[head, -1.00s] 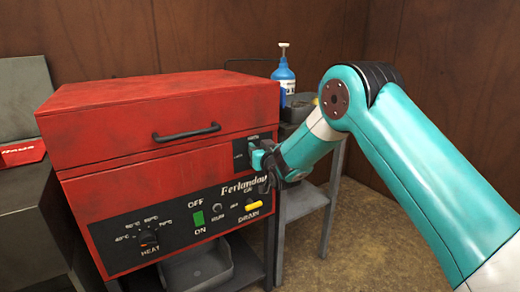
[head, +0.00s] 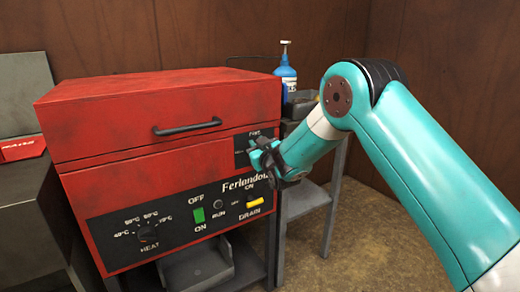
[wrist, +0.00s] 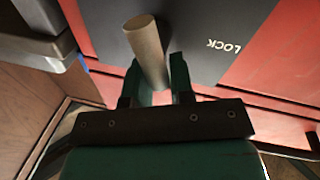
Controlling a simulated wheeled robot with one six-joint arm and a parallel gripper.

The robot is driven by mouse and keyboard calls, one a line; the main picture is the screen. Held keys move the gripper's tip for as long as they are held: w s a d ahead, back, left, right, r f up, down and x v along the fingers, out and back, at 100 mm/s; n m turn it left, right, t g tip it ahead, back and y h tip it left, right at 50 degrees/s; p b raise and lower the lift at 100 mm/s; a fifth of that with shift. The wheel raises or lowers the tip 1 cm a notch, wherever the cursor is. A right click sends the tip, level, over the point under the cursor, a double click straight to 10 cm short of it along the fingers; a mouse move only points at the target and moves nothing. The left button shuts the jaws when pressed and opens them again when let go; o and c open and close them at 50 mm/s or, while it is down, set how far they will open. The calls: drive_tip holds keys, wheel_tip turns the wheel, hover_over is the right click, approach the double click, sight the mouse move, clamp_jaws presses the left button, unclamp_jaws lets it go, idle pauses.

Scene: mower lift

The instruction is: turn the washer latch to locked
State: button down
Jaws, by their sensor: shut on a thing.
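The washer (head: 90,126) is a red box with a closed lid and a black handle. Its latch (wrist: 147,48), a tan round peg, stands out from a dark plate (wrist: 195,40) on the washer's front. The word LOCK is on this plate, right of the peg in the wrist view. My gripper (wrist: 158,78) is shut on the latch, with a green finger on either side of its lower end. In the head view my gripper (head: 265,154) is at the upper right of the washer's front and hides the latch and part of the plate.
Below the plate are a heat dial (head: 148,234), a green switch (head: 199,215) and a yellow drain lever (head: 254,204). A blue pump bottle (head: 286,72) stands behind the washer's right side. A grey side table (head: 305,200) is close beneath my arm.

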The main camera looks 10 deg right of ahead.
drive_tip(key=n+b, duration=0.1)
drive_tip(key=n, duration=0.3)
drive_tip(key=shift+s+a+f+t+b, duration=0.1)
drive_tip(key=shift+a+f+t+b, duration=0.05)
drive_tip(key=shift+f+t+b, duration=0.2)
drive_tip(key=n+y+b, duration=0.1)
drive_tip(key=n+b, duration=0.3)
drive_tip(key=b, duration=0.1)
drive_tip(key=f+n+y+b, duration=0.1)
drive_tip(key=n+b, duration=0.3)
drive_tip(key=b, duration=0.2)
drive_tip(key=a+f+n+y+b, duration=0.1)
drive_tip(key=n+b, duration=0.3)
drive_tip(key=b, duration=0.2)
drive_tip(key=shift+s+n+y, duration=0.1)
drive_tip(key=shift+n+y, duration=0.2)
drive_tip(key=shift+y, duration=0.1)
drive_tip(key=shift+r+b, duration=0.1)
drive_tip(key=shift+b, duration=0.2)
drive_tip(key=c, duration=1)
unclamp_jaws()
drive_tip(key=shift+d, duration=0.15)
drive_tip(key=shift+c, duration=0.2)
drive_tip(key=shift+a, duration=0.25)
